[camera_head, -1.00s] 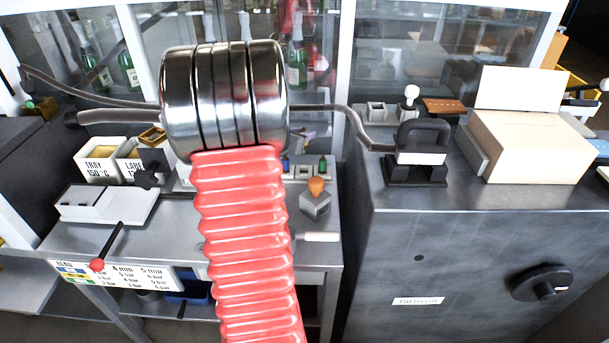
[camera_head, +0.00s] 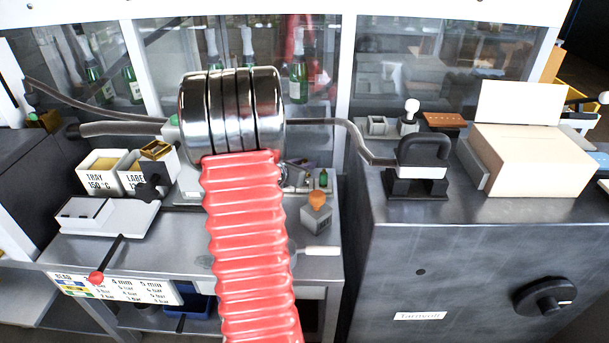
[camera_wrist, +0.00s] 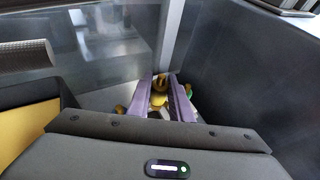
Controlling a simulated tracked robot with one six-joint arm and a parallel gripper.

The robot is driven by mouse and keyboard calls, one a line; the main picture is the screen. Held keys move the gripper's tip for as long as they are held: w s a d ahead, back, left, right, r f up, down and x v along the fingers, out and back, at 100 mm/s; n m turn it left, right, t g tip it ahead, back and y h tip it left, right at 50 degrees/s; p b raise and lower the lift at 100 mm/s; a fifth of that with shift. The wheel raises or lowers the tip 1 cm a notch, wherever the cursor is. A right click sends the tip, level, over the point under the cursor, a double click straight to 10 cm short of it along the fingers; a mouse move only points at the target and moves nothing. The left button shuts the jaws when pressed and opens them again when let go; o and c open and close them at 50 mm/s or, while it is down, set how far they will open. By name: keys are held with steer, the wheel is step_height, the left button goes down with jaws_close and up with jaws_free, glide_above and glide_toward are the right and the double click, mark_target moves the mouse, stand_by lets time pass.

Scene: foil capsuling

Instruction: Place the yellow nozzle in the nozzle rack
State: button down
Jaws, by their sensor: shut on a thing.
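In the wrist view my gripper (camera_wrist: 160,79) shows two purple fingers closed around a small yellow thing, which looks like the yellow nozzle (camera_wrist: 159,98). The fingers hide part of it.
The grey bench (camera_head: 180,238) carries tray and label boxes (camera_head: 103,174) and a white lever device (camera_head: 105,214) at left. An orange-topped grey block (camera_head: 316,212) stands right of my arm. A dark metal machine (camera_head: 450,260) and glass panels bound the space.

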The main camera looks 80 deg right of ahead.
steer(key=shift+f, duration=1.85)
steer(key=shift+f, duration=0.15)
steer(key=c, duration=1.9)
jaws_free()
steer(key=shift+o, duration=0.2)
steer(key=shift+w+a+r, duration=0.2)
steer(key=shift+a+r, duration=0.15)
steer(key=shift+a, duration=0.05)
steer(key=v, duration=1.1)
steer(key=shift+a, duration=0.15)
